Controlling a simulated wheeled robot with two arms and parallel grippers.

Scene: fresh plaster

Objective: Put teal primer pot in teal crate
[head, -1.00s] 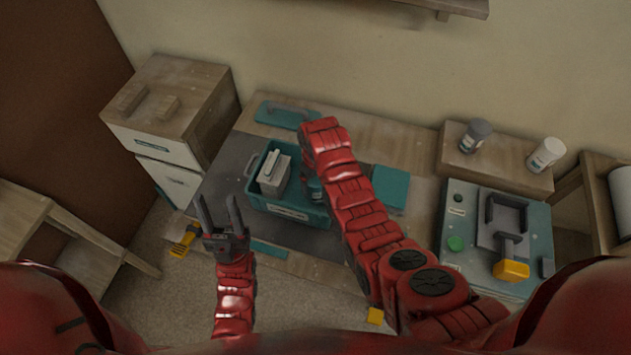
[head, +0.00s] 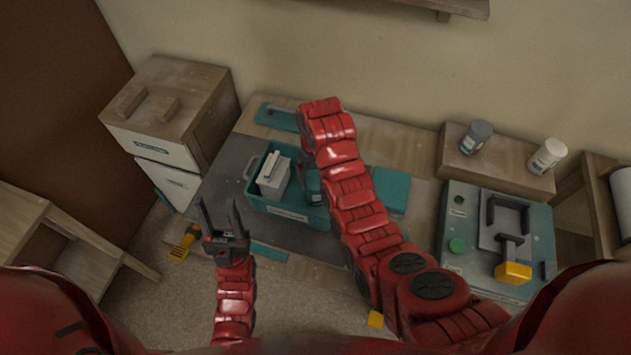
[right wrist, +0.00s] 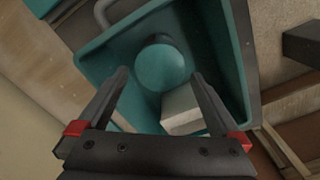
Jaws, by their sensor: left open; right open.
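The teal crate (head: 318,219) stands on the bench in the head view; its wall also shows in the right wrist view (right wrist: 240,45). The teal primer pot (right wrist: 162,68) is inside the crate, its round teal top facing my camera. In the head view the pot (head: 313,182) is partly hidden by my right arm. A pale box (head: 273,176) lies beside it in the crate. My right gripper (right wrist: 161,76) is open over the crate, fingers apart and clear of the pot; the head view hides it. My left gripper (head: 220,212) is open and empty, left of the crate.
A grey bottle (head: 475,137) and a white bottle (head: 547,155) stand on a wooden block at the right. A teal machine (head: 456,215) with a yellow part is in front of them. A wooden cabinet (head: 165,110) stands at the left.

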